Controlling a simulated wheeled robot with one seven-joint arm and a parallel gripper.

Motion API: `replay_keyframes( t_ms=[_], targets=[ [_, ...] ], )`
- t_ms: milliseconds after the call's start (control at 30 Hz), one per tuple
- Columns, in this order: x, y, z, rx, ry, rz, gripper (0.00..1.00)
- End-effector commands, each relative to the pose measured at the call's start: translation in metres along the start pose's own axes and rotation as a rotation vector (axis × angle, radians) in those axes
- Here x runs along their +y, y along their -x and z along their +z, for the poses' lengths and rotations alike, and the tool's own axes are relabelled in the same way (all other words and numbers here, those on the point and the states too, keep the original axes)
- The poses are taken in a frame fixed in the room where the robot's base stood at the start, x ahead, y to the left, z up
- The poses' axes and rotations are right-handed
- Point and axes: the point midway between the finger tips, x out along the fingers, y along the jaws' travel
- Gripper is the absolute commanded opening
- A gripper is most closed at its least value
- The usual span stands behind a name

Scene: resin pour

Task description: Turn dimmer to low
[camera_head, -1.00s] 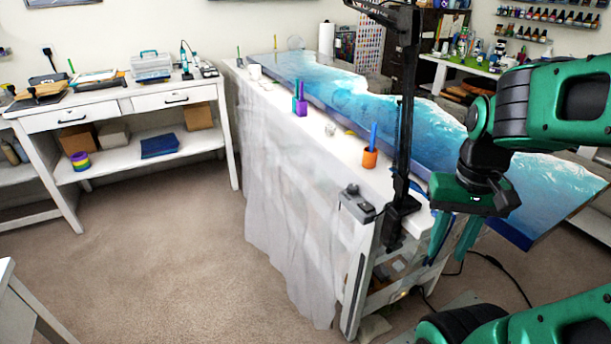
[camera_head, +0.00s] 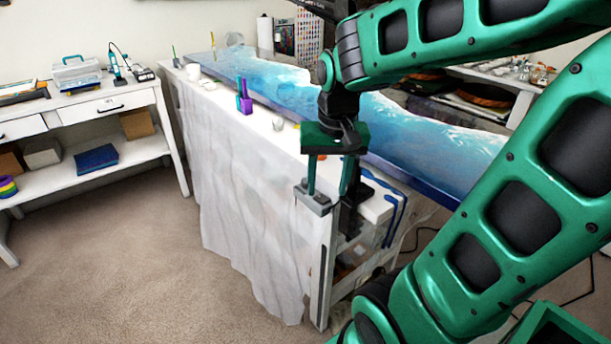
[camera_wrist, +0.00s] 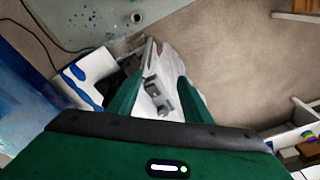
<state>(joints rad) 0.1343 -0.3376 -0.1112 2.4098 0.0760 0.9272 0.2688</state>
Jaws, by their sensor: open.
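The dimmer appears to be the small grey box (camera_head: 314,200) at the near corner of the draped white table. Its knob is too small or hidden to read its setting. My gripper (camera_head: 329,188) points down just over the box, with two green fingers apart and nothing held. One finger overlaps the box in the head view, and I cannot tell whether they touch. In the wrist view the grey box (camera_wrist: 153,88) shows between the fingertips of my gripper (camera_wrist: 156,80).
A blue resin slab (camera_head: 405,125) lies along the white table (camera_head: 262,140). The black stand at the near corner is mostly hidden behind my gripper. Carpet (camera_head: 130,260) is free at the left.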

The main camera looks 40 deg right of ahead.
Motion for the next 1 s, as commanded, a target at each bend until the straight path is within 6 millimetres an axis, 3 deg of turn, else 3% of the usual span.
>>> replay_keyframes(
  t_ms=[33, 200, 500, 767, 1000],
  targets=[
    [-0.013, 0.002, -0.022, -0.005, -0.065, 0.000, 0.45],
    [-0.028, 0.005, -0.079, -0.052, -0.377, 0.026, 0.45],
    [-0.037, -0.003, -0.149, -0.105, -0.786, 0.090, 0.45],
    [-0.038, -0.011, -0.167, -0.117, -0.908, 0.115, 0.45],
    [-0.036, -0.043, -0.161, -0.120, -0.909, 0.118, 0.45]
  ],
)
